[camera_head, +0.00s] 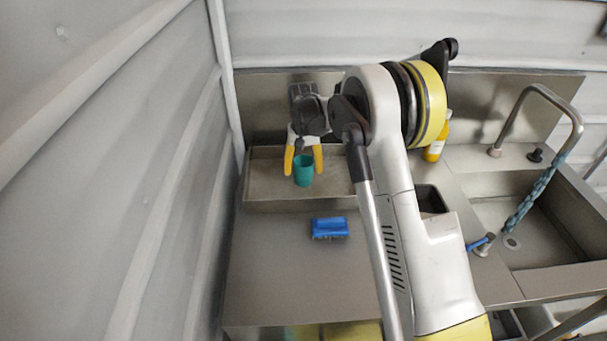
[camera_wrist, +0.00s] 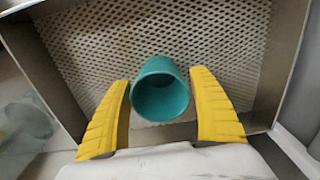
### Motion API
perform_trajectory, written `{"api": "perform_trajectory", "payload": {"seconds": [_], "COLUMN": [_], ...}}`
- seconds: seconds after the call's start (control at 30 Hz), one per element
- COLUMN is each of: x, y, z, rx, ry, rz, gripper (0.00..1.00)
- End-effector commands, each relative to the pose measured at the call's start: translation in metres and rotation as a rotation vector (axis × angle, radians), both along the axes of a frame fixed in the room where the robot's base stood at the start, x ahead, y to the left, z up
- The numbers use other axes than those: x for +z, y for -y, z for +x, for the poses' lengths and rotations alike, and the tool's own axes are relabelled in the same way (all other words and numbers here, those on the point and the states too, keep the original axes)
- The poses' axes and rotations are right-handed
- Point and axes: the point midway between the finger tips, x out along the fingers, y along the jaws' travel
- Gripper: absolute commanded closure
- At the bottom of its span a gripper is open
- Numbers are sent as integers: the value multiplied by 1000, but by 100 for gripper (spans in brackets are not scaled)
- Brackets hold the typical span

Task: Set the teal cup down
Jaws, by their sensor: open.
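The teal cup (camera_head: 303,171) stands in a shallow metal tray (camera_head: 262,181) at the back left of the counter. In the wrist view the cup (camera_wrist: 160,90) shows its open mouth toward the camera, over the tray's perforated floor (camera_wrist: 95,38). My gripper (camera_head: 303,172) is open, with one yellow finger on each side of the cup. In the wrist view a gap shows between each finger and the cup, so the fingers do not appear to touch it. The cup's base is hidden from view.
A blue brush-like block (camera_head: 330,228) lies on the counter in front of the tray. A yellow bottle (camera_head: 437,140) stands to the right, behind my arm. A sink (camera_head: 545,225) with a tall faucet is at the far right. The front left counter is clear.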

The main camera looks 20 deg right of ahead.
Motion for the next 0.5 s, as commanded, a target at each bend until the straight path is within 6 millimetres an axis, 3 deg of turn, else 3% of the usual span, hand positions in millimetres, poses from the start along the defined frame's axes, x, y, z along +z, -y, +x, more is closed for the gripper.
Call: {"api": "perform_trajectory", "payload": {"seconds": [0.03, 0.2, 0.5], "x": [15, 54, 92], "y": [0, 0, 0], "z": [0, 0, -1], "rx": [0, 0, 1], "ry": [0, 0, 3], "rz": [0, 0, 0], "gripper": [29, 29, 29]}}
